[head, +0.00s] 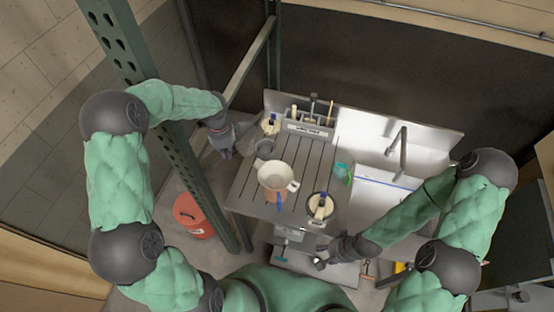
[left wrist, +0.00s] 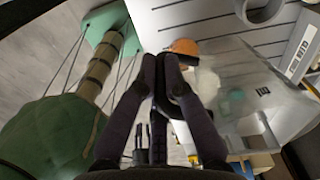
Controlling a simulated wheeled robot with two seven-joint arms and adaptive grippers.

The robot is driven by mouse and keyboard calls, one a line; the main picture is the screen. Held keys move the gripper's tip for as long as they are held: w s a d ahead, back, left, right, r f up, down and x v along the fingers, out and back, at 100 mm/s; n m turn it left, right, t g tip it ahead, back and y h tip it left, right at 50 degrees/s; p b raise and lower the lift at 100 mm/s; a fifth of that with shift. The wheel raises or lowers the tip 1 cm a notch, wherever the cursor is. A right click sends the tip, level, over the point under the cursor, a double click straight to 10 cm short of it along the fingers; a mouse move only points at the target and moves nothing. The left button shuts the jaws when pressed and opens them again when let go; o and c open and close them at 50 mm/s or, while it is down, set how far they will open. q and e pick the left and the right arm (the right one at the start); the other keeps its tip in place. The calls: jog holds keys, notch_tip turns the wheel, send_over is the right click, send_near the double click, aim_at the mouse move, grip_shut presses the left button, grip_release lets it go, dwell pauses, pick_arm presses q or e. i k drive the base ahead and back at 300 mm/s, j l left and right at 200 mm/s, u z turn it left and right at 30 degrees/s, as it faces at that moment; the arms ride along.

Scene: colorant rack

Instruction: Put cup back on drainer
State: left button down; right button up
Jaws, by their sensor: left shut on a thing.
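My left gripper (head: 224,140) is at the left edge of the grooved steel drainer (head: 245,190).
A labelled rack (head: 308,130) with tools is at the back. A sink (head: 380,195) lies right. A green post (head: 195,175) and red bucket (head: 192,216) stand left.

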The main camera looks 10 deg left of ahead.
aim_at(299, 210)
jog(key=k+l, duration=0.8)
